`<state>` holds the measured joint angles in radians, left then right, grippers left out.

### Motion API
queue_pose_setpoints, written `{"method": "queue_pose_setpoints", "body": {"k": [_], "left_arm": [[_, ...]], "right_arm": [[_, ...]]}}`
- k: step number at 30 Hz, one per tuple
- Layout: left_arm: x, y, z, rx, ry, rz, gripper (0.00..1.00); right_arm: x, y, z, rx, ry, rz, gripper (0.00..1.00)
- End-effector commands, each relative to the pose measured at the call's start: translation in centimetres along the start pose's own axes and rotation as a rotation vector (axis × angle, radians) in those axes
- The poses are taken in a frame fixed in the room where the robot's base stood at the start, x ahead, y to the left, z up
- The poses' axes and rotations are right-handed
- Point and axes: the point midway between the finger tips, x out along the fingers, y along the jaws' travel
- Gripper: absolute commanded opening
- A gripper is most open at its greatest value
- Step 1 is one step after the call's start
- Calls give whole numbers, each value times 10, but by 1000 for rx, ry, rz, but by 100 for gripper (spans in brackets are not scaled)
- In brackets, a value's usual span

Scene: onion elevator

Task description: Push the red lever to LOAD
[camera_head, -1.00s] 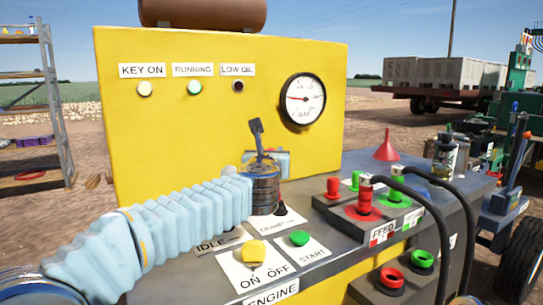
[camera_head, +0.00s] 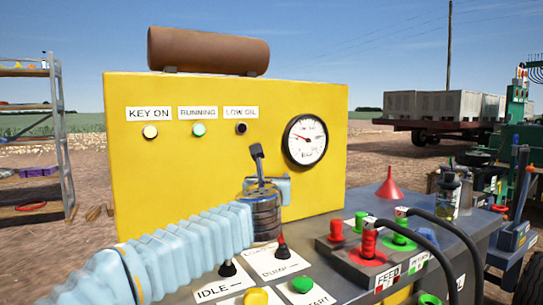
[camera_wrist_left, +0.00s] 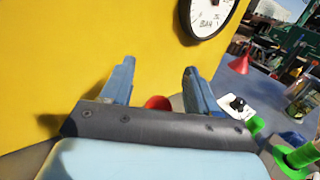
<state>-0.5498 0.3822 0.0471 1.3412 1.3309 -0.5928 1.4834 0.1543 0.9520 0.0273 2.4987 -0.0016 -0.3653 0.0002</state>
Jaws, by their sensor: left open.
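The red lever (camera_head: 282,246), with a dark base, stands on the grey console top by the DUMP label (camera_head: 279,268). A LOAD label (camera_head: 256,251) behind it is partly hidden by my left arm. In the left wrist view the gripper (camera_wrist_left: 157,82) is open, with two blue-grey fingers apart. A red rounded thing (camera_wrist_left: 157,102) shows beyond the gap; I cannot tell what it is. My right gripper is not in view.
A second dark lever (camera_head: 227,268) stands by the IDLE label (camera_head: 218,290). Yellow (camera_head: 256,297) and green (camera_head: 301,285) buttons are at the front. Red and green plugs with black hoses and a red funnel (camera_head: 389,186) stand to the right. The yellow panel (camera_head: 225,165) rises behind.

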Motion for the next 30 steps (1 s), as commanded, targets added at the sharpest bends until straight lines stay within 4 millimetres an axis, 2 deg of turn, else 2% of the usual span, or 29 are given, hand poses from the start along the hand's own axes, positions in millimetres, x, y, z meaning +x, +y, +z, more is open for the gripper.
{"method": "queue_pose_setpoints", "body": {"k": [1, 7, 12, 16, 22, 30], "left_arm": [[-11, -2, 15, -3, -3, -4, 60], [-48, -5, 59, -3, -3, -4, 60], [-90, -9, 74, -2, -2, -5, 60], [-114, -12, 84, -1, -1, -6, 60], [-134, -13, 93, 0, 0, -4, 60], [-137, -14, 94, 0, 1, -4, 60]], "right_arm": [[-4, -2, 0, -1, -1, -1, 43], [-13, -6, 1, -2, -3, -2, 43], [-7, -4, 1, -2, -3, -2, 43], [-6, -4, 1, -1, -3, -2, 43], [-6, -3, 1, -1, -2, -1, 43], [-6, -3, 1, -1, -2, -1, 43]]}}
